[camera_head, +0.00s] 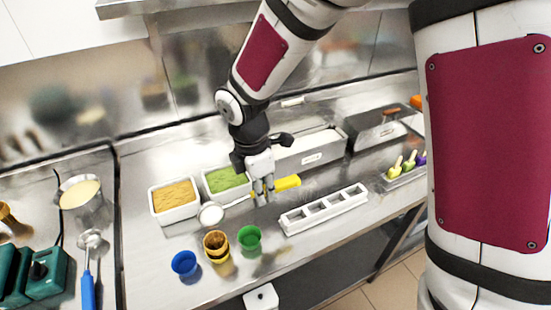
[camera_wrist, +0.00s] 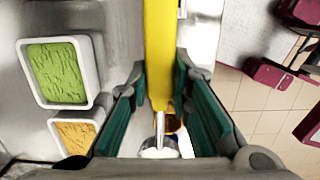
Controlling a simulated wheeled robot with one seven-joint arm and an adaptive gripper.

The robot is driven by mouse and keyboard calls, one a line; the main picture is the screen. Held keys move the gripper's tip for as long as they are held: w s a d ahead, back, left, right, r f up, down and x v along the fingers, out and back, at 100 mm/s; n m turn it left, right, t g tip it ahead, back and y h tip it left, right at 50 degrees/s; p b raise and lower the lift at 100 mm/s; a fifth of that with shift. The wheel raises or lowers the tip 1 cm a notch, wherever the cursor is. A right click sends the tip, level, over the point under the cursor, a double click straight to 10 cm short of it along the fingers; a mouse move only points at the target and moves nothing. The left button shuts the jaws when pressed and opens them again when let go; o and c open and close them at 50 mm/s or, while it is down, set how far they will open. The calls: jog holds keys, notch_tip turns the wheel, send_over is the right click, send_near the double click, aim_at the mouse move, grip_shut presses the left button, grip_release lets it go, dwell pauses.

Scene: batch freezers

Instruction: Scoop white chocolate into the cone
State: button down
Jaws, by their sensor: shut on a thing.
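My gripper (camera_head: 262,192) is shut on the yellow handle of a scoop (camera_head: 287,184), which also crosses the wrist view (camera_wrist: 158,50). The scoop's metal shaft runs left to a round bowl (camera_head: 210,213) that looks whitish; I cannot tell how full it is. The bowl hangs over the counter, just behind and above a brown cone (camera_head: 216,240) in a yellow holder. In the wrist view the cone (camera_wrist: 174,124) shows partly, beyond the bowl (camera_wrist: 158,152). I cannot tell which container holds white chocolate.
Tubs of tan (camera_head: 174,196) and green (camera_head: 227,180) ice cream stand behind the bowl. A blue cup (camera_head: 184,263) and a green cup (camera_head: 249,238) flank the cone. A white slotted holder (camera_head: 323,209) lies right. A long white container (camera_head: 310,152) stands behind my gripper.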

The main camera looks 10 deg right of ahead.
jog(key=s+a+r+t+h, duration=0.1)
jog(key=a+r+h, duration=0.1)
jog(key=a+h, duration=0.1)
jog(key=s+a+r+t+h, duration=0.1)
jog(key=s+a+r+h, duration=0.1)
jog(key=a+h, duration=0.1)
jog(key=s+a+r+t+h+b, duration=0.1)
jog(key=a+r+h, duration=0.1)
jog(key=h, duration=0.3)
jog(key=shift+s+a+t, duration=0.3)
jog(key=shift+a, duration=0.2)
jog(key=shift+s+a+r+t+h, duration=0.2)
jog(key=shift+a+r+t+h, duration=0.1)
jog(key=shift+a+h, duration=0.45)
jog(key=shift+d, duration=0.1)
dwell(1.1)
